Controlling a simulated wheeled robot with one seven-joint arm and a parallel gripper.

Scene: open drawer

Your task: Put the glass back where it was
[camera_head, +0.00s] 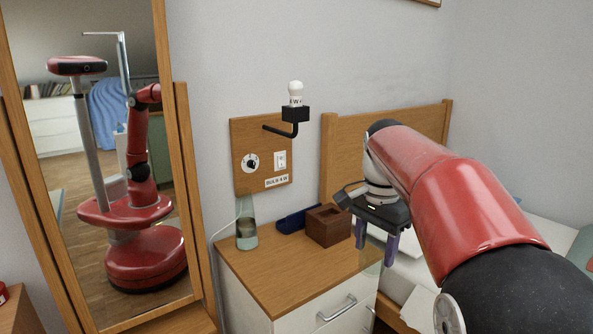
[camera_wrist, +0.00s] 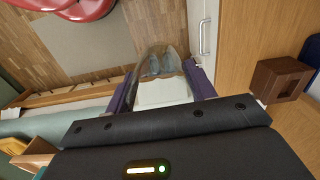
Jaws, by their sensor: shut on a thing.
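My gripper (camera_head: 377,246) is at the right front of the bedside cabinet, its fingers pointing down. It is shut on a clear glass (camera_head: 373,262), which shows only faintly between and below the fingers. In the wrist view the two fingers of my gripper (camera_wrist: 162,88) stand on either side of the glass (camera_wrist: 163,92), and pale and grey shapes show through it. The glass looks held beyond the cabinet's edge, near the bed. A clear, greenish vessel (camera_head: 247,238) stands at the left back of the wooden cabinet top (camera_head: 290,270).
A brown wooden box (camera_head: 329,226) with a square opening and a dark blue object (camera_head: 297,219) sit at the back of the cabinet. A board with a switch, dial and bulb (camera_head: 262,155) is behind. A mirror (camera_head: 112,160) stands left. The front cabinet top is clear.

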